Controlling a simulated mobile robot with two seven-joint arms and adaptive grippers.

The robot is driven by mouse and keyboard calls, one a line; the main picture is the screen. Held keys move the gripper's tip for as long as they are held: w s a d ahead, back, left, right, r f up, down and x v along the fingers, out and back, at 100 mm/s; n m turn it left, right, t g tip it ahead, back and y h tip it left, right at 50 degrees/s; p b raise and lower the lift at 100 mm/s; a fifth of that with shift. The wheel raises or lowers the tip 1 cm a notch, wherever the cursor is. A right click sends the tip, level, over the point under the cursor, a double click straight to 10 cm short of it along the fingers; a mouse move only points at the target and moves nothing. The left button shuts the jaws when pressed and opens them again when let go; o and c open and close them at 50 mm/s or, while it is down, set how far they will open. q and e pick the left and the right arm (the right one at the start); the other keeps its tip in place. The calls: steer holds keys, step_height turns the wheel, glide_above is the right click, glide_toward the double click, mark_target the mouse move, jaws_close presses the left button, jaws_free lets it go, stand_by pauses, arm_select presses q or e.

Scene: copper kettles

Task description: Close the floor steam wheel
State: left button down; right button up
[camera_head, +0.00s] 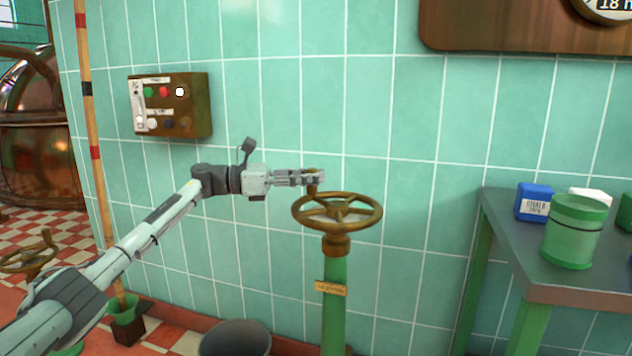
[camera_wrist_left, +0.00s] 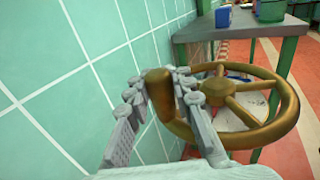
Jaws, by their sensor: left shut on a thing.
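The floor steam wheel (camera_head: 365,222) is a brass handwheel with spokes, lying flat on top of a green upright pipe (camera_head: 334,310) with a small brass label plate (camera_head: 331,288). A brass knob stands up from its rim at the back left. My left gripper (camera_head: 316,179) reaches in from the left and is shut on this knob. In the left wrist view the fingers (camera_wrist_left: 160,85) sit on both sides of the brass knob (camera_wrist_left: 157,88), with the wheel (camera_wrist_left: 283,110) stretching to the right. My right gripper is not in view.
A tiled wall runs close behind the wheel. A control box (camera_head: 170,104) with coloured buttons hangs on it. A table (camera_head: 520,270) with a green canister (camera_head: 574,232) and blue box (camera_head: 535,202) stands right. A dark bucket (camera_head: 235,338) is on the floor; another brass wheel (camera_head: 30,256) is far left.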

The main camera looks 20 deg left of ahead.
arm_select(q)
steer(key=shift+w+a+r, duration=0.15)
steer(key=shift+a+r, duration=0.05)
steer(key=shift+a, duration=0.1)
steer(key=c, duration=1.3)
jaws_free()
steer(key=shift+c, duration=0.2)
steer(key=shift+o, duration=0.2)
steer(key=shift+d+f, duration=0.1)
steer(key=v, duration=1.2)
